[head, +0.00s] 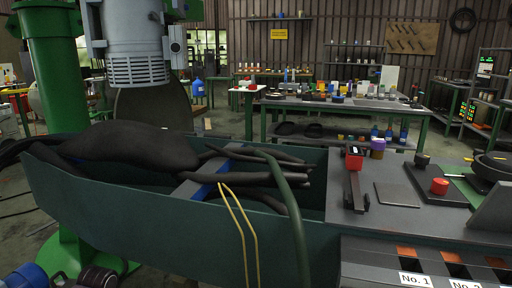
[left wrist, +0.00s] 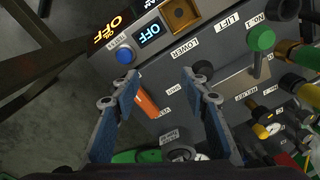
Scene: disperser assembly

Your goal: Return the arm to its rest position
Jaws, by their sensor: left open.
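In the left wrist view my left gripper (left wrist: 160,82) is open, its two blue-padded fingers spread apart with nothing held between them. A grey control panel (left wrist: 232,48) lies beyond the fingertips. An orange handle (left wrist: 146,104) on it shows close beside the left finger; I cannot tell whether they touch. A blue button (left wrist: 125,56) and two lit OFF displays (left wrist: 149,35) are at the panel's upper left. I cannot clearly make out the left gripper in the head view. The right gripper is in neither view.
A green-knobbed lever (left wrist: 261,42) and several yellow and black knobs fill the panel's right side. In the head view a dark green trough (head: 150,220) holds black hoses; a grey worktop (head: 390,222) with a red button (head: 439,186) adjoins it. A green column (head: 55,110) stands left.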

